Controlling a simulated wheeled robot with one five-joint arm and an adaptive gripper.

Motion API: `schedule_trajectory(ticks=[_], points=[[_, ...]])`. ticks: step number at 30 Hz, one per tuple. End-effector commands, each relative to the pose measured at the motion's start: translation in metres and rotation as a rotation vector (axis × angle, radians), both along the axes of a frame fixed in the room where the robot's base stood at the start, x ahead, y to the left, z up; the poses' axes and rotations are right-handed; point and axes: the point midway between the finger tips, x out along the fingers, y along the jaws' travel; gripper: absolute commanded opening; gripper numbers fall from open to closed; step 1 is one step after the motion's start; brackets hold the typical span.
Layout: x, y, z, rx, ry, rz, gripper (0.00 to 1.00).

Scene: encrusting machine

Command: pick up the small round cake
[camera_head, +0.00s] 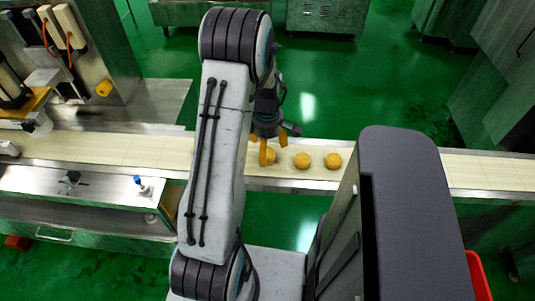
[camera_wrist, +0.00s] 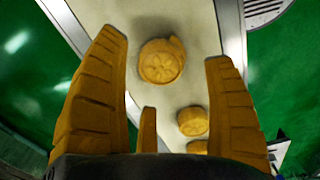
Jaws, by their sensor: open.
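Small round golden cakes lie on a pale conveyor belt (camera_head: 110,150). In the head view, one cake (camera_head: 302,160) and another cake (camera_head: 333,161) show clearly; a third (camera_head: 268,157) is partly hidden by my gripper (camera_head: 272,146). In the wrist view, one cake with a flower pattern on top (camera_wrist: 161,62) lies between and beyond the tips of my gripper (camera_wrist: 166,48). My gripper is open, its yellow fingers apart and nothing held. Two more cakes, a nearer one (camera_wrist: 193,121) and one mostly hidden (camera_wrist: 197,147), lie lower, beside the right finger.
A machine with hoses (camera_head: 65,45) stands at the left behind the belt. Metal rails edge the belt, and a metal counter (camera_head: 90,185) runs along its front left. A grey cabinet (camera_head: 500,80) stands at the right. The green floor (camera_head: 350,80) behind the belt is clear.

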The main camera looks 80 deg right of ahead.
Motion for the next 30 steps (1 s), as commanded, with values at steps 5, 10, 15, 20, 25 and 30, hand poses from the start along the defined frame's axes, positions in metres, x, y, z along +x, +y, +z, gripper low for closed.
schedule_trajectory(ticks=[5,10,15,20,25,30], points=[[-0.001,0.002,-0.020,0.003,0.000,0.000,0.76],[-0.001,0.002,-0.028,0.001,0.000,0.000,0.76],[-0.001,0.001,-0.028,0.000,0.000,0.000,0.76],[-0.001,0.001,-0.028,0.000,0.000,0.000,0.71],[-0.001,0.001,-0.028,0.000,0.000,0.000,0.56],[-0.001,0.001,-0.028,0.000,0.000,0.000,0.40]])
